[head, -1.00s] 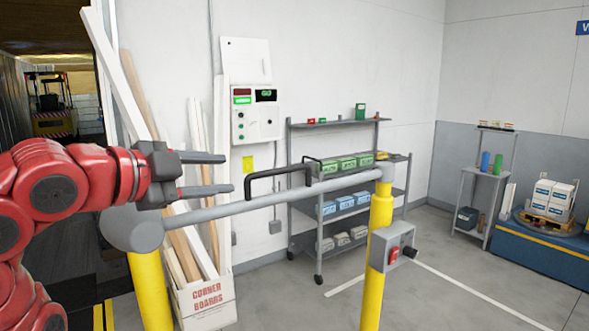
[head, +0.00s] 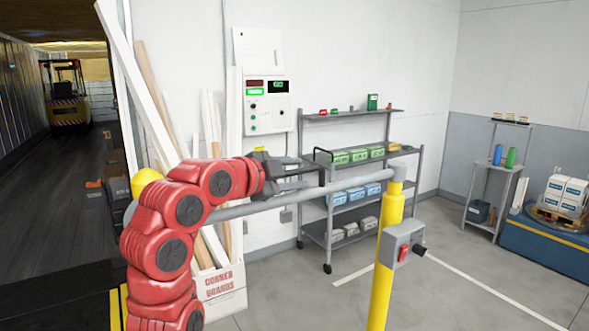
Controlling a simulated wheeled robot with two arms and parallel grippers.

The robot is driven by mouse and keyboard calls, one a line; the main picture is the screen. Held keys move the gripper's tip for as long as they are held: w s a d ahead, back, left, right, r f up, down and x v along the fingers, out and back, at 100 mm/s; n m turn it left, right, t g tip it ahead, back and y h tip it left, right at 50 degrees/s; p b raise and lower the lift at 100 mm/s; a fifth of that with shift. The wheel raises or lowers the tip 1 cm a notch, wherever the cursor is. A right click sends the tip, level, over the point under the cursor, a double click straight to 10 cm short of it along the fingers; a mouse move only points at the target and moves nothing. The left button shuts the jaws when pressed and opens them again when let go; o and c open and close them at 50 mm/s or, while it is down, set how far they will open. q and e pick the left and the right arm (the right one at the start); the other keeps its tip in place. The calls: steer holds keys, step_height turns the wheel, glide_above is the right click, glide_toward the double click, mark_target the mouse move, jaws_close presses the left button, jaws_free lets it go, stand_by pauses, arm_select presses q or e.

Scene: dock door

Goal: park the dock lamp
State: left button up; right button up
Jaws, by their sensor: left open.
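The dock lamp is a long grey swing arm (head: 350,188) reaching left from a yellow post (head: 388,255). Its grey lamp head (head: 130,212) is at the left end, mostly hidden behind my red left arm. My right gripper is not in view.
A grey box (head: 402,243) with a red switch and black knob is on the post. A yellow bollard (head: 147,179) shows by the lamp head. Corner boards (head: 219,288) and a shelf cart (head: 350,212) stand behind.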

arm_select(q)
jaws_close()
stand_by(0.3)
stand_by(1.2)
